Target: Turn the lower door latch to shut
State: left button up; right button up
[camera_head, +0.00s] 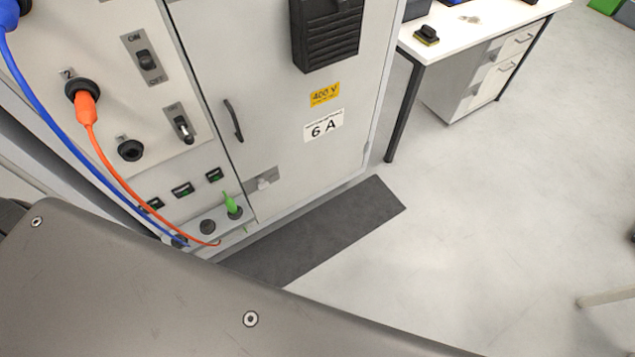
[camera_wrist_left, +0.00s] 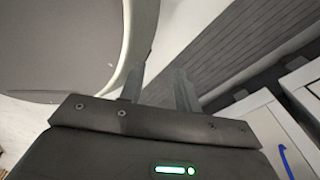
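The lower door latch (camera_head: 264,184) is a small light knob on a grey plate near the bottom left corner of the cabinet door (camera_head: 290,120). It is small in the head view, and I cannot tell which way it is turned. My left gripper (camera_wrist_left: 160,84) shows only in the left wrist view. Its two fingers stand apart with nothing between them, well away from the latch. My right gripper is in neither view.
A dark door handle (camera_head: 233,120) sits above the latch. Left of the door are switches, sockets, an orange cable (camera_head: 115,178) and a blue cable (camera_head: 75,142). A dark mat (camera_head: 325,230) lies before the cabinet. A white workbench (camera_head: 480,32) stands behind; the floor at right is mostly clear.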

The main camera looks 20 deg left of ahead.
aim_at(263, 185)
jog(key=z, duration=1.25)
jog(key=i, duration=2.1)
jog(key=u, duration=2.9)
